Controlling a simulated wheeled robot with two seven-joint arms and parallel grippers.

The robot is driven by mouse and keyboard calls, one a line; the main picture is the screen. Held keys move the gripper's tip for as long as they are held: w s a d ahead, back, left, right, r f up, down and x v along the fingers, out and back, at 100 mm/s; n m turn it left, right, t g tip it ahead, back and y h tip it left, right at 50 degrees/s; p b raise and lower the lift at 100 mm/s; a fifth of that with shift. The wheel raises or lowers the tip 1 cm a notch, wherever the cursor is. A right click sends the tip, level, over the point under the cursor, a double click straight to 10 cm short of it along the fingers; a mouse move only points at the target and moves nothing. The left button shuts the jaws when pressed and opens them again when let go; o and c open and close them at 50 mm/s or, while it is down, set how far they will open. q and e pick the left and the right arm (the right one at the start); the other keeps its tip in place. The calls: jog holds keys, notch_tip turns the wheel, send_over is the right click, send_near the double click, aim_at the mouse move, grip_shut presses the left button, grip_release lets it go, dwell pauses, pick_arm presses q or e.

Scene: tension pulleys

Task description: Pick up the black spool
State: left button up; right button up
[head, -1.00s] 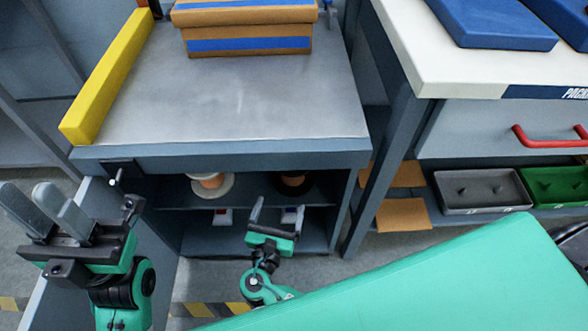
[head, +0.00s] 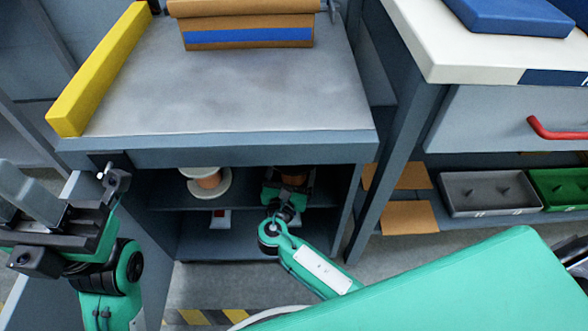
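The black spool (head: 296,178) sits on the upper shelf inside the cabinet, on the right side. Only a bit of its copper-coloured winding shows; my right gripper covers the rest. My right gripper (head: 288,184) reaches into the shelf opening right at the spool. Its fingers are hidden behind its own body, so I cannot tell whether they are around the spool. A white spool (head: 208,180) with copper winding stands to the left on the same shelf. My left gripper (head: 25,195) is open and empty at the left edge, outside the cabinet.
The cabinet's grey top (head: 230,100) overhangs the shelf. It carries a cardboard box (head: 250,38) and a yellow bar (head: 100,70). A packing bench (head: 460,60) with a grey tray (head: 488,193) stands at the right.

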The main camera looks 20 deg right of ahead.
jog(key=c, duration=1.6)
jog(key=shift+o, duration=0.2)
jog(key=shift+r, duration=0.1)
jog(key=shift+r, duration=0.1)
